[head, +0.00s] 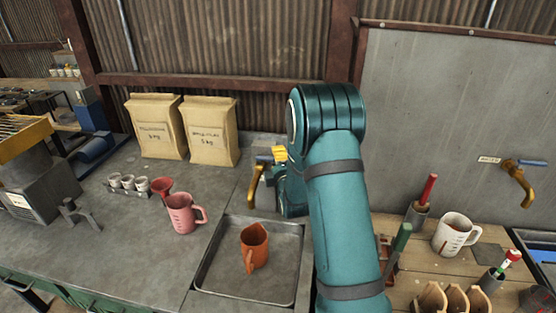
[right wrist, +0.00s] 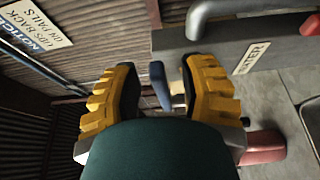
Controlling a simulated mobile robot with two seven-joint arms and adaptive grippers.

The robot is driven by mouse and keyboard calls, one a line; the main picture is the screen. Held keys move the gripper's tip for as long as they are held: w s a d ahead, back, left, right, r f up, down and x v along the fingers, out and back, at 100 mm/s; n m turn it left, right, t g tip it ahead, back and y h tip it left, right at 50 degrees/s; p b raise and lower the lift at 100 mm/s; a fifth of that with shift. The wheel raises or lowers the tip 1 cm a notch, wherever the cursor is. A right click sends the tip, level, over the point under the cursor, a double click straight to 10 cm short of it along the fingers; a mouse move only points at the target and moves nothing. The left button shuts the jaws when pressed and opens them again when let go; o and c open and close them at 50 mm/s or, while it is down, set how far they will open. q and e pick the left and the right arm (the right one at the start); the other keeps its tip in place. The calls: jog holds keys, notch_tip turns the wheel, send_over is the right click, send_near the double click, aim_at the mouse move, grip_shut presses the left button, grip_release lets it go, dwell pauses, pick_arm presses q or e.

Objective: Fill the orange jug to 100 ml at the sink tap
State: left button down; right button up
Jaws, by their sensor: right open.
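The orange jug (head: 256,247) stands upright in the shallow sink basin (head: 205,284), its handle toward me. The brass tap spout (head: 256,184) ends just behind and above its rim. I cannot see a water stream or the level inside. My right gripper (head: 279,155) is at the tap, its yellow fingers by the top of the spout. In the right wrist view the fingers (right wrist: 158,85) are spread, with a blue lever (right wrist: 160,88) in the gap between them. The rest of the tap is hidden by my right arm. My left gripper is not in view.
A pink jug (head: 181,214) and red funnel (head: 162,186) stand left of the sink. Two paper sacks (head: 157,126) stand behind. On the right are a second tap (head: 517,181), a white jug (head: 450,236) and tool holders. A WATER sign (right wrist: 252,57) shows in the wrist view.

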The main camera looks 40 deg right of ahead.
grip_shut()
jog(key=shift+s+a+m+g+h+b, duration=0.15)
jog(key=shift+a+m+g+h+b, duration=0.35)
jog(key=shift+h, duration=0.3)
jog(key=shift+s+a+r+m+g+h, duration=0.1)
jog(key=shift+s+a+m+g+h, duration=0.1)
jog(key=shift+m+g+h, duration=0.55)
jog(key=shift+s+a+m+g+h, duration=0.1)
jog(key=shift+a+m+g+h, duration=0.1)
jog(key=shift+m+g+h, duration=0.5)
grip_release()
